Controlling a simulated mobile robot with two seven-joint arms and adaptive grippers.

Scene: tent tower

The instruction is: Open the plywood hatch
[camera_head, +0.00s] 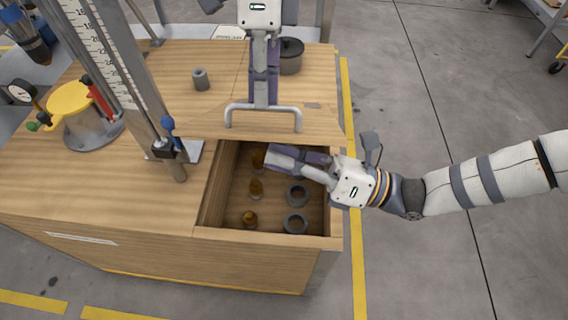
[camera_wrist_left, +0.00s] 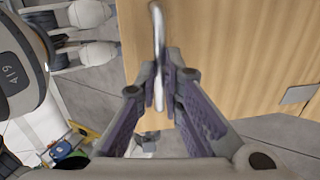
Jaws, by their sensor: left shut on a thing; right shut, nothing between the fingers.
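The plywood hatch (camera_head: 320,120) lies behind an uncovered opening in the bench top; I cannot tell whether it is flat or tilted. Its grey bar handle (camera_head: 236,107) is near its front edge. My left gripper (camera_head: 264,104) comes from above and is shut on the handle. In the left wrist view the handle (camera_wrist_left: 158,25) runs between the fingers (camera_wrist_left: 159,90), with the plywood beside it. My right gripper (camera_head: 272,157) is shut and empty, over the rear of the opening. It hides part of the compartment (camera_head: 230,190).
Brass pieces (camera_head: 250,218) and dark grey rings (camera_head: 296,222) sit in the compartment. A grey cylinder (camera_head: 200,79) and a dark lidded pot (camera_head: 291,56) stand behind. A ruled column (camera_head: 115,70) and a yellow-topped device (camera_head: 72,98) stand left.

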